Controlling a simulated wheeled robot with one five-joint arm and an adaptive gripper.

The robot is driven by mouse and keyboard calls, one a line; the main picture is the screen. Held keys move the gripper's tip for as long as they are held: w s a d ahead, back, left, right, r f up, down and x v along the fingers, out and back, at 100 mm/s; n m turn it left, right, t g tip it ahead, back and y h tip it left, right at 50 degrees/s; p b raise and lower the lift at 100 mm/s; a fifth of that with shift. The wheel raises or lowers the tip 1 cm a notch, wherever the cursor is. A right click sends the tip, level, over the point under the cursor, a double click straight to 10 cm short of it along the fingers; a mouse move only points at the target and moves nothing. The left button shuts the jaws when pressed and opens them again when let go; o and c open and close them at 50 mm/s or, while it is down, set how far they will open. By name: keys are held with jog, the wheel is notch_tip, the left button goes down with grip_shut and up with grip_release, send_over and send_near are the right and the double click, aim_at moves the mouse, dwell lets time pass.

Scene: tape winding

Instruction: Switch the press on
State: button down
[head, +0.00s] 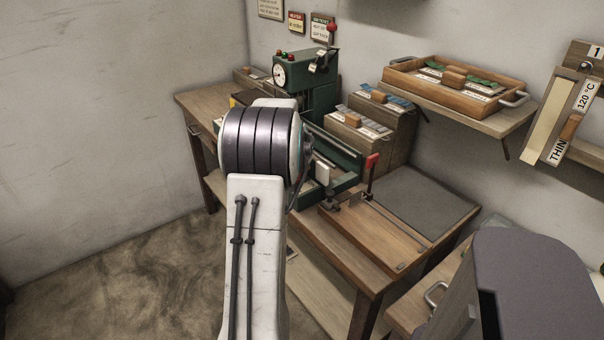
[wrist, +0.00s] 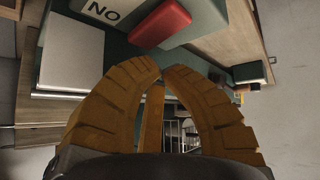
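The dark green press (head: 318,92) stands on the wooden bench against the back wall. It has a round white dial, red and green buttons on top, and a lever with a red knob. My own arm covers much of its front in the head view. In the wrist view a red block-shaped switch (wrist: 161,22) sits on a green surface beside a white label (wrist: 103,11) with the letters NO as seen here. My gripper (wrist: 161,67) is just below the switch in that view, fingertips drawn nearly together with nothing between them. The head view hides the gripper behind my arm.
Wooden racks of cards (head: 357,130) stand right of the press. A red-handled clamp (head: 371,163) and a grey mat (head: 425,196) are on the bench's near right. A wall shelf holds a wooden tray (head: 400,83). Open floor (head: 120,270) lies to the left.

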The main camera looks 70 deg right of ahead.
jog(key=shift+f, duration=0.1)
dwell(0.3)
jog(key=shift+f+b, duration=0.35)
jog(key=shift+b, duration=0.1)
jog(key=shift+s+d+f+b, duration=0.1)
jog(key=shift+f+b, duration=0.25)
dwell(0.7)
jog(key=shift+r, duration=0.15)
dwell(0.4)
jog(key=shift+r+p, duration=0.45)
jog(key=shift+r, duration=0.25)
jog(key=shift+r, duration=0.15)
jog(key=shift+w+a+r+p, duration=0.15)
jog(key=shift+r+p, duration=0.25)
jog(key=shift+r, duration=0.4)
jog(key=shift+w+a+r+p, duration=0.15)
jog(key=shift+r+p, duration=0.25)
jog(key=shift+r, duration=0.35)
jog(key=shift+a+r+p, duration=0.15)
jog(key=shift+r+p, duration=0.25)
jog(key=shift+r, duration=0.4)
